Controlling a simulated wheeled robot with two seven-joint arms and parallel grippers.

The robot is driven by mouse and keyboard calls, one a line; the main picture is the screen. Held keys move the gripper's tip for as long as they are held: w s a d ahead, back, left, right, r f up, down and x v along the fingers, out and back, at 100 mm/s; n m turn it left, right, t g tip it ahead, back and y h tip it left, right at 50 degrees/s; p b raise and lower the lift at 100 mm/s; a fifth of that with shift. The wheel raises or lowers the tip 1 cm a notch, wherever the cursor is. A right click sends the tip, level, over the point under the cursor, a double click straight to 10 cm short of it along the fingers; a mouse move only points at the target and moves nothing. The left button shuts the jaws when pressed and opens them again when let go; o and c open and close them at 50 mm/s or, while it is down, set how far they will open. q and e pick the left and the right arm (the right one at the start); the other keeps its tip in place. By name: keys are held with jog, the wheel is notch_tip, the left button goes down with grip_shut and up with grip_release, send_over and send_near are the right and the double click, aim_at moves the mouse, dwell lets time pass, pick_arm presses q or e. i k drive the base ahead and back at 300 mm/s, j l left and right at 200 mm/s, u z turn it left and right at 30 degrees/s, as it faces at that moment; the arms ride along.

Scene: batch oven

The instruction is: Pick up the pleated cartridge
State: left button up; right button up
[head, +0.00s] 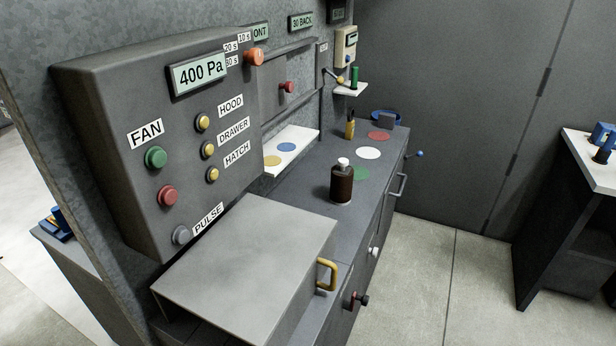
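I cannot make out a pleated cartridge for certain in the head view. Neither of my grippers is in view. A dark brown bottle (341,184) with a pale cap stands upright on the grey counter (316,220). A small green cylinder (354,78) stands on a white wall shelf (350,89) at the back. Blue items (604,136) sit on a side table (592,174) at the right edge, too small to tell what they are. More blue pieces (57,222) show at the far left.
A control panel (185,75) reads 400 Pa and carries FAN, HOOD, DRAWER, HATCH and PULSE buttons. A grey box (250,255) with a yellow handle (327,274) juts out below. Coloured discs (368,153) mark the counter. Floor (430,270) is clear between counter and side table.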

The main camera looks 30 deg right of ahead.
aim_at(341, 175)
jog(key=i+l+u, duration=0.15)
jog(key=l+u, duration=0.2)
jog(key=l, duration=1.1)
jog(key=l+u, duration=0.35)
jog(key=l, duration=1.15)
